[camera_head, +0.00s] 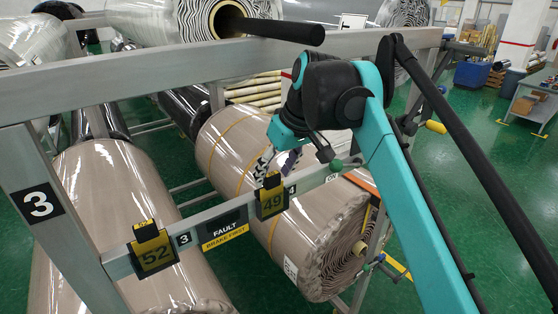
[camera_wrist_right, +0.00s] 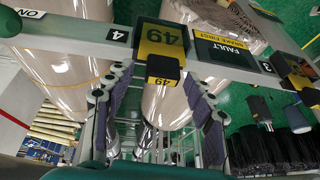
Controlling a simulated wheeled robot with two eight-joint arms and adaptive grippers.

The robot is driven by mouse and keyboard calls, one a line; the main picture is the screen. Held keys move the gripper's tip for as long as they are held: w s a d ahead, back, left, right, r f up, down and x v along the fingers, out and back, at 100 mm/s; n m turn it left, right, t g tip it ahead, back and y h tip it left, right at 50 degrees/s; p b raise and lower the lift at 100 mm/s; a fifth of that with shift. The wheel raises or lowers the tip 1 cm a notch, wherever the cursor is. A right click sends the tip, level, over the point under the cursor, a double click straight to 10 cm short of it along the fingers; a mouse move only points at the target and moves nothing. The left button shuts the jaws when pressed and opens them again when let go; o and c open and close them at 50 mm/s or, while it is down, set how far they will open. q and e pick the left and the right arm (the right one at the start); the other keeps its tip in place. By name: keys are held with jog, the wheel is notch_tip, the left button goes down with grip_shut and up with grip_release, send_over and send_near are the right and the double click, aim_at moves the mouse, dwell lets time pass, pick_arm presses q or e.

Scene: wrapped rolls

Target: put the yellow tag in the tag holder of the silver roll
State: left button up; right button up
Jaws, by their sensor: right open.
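A yellow tag marked 49 (camera_head: 271,203) sits in a black holder on the lower rail near the number 4. It shows upside down in the right wrist view (camera_wrist_right: 162,42), with a smaller 49 on its top edge. A second yellow tag marked 52 (camera_head: 155,256) sits in another black holder near the number 3. My right gripper (camera_head: 279,163) is open just above the 49 tag. In the wrist view its fingers (camera_wrist_right: 158,80) spread to either side of the tag's top, with no clear contact. A silver-grey wrapped roll (camera_head: 30,40) lies at upper left; its tag holder is not clear.
A FAULT plate (camera_head: 224,229) hangs between the two tags. Beige wrapped rolls (camera_head: 105,215) lie behind the lower rail (camera_head: 320,172). The upper rail (camera_head: 120,63) crosses above, with a black bar (camera_head: 275,30) jutting over it. Open green floor (camera_head: 480,190) lies to the right.

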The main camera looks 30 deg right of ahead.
jog(key=v, duration=1.1)
jog(key=shift+s+r, duration=0.2)
jog(key=shift+r, duration=0.2)
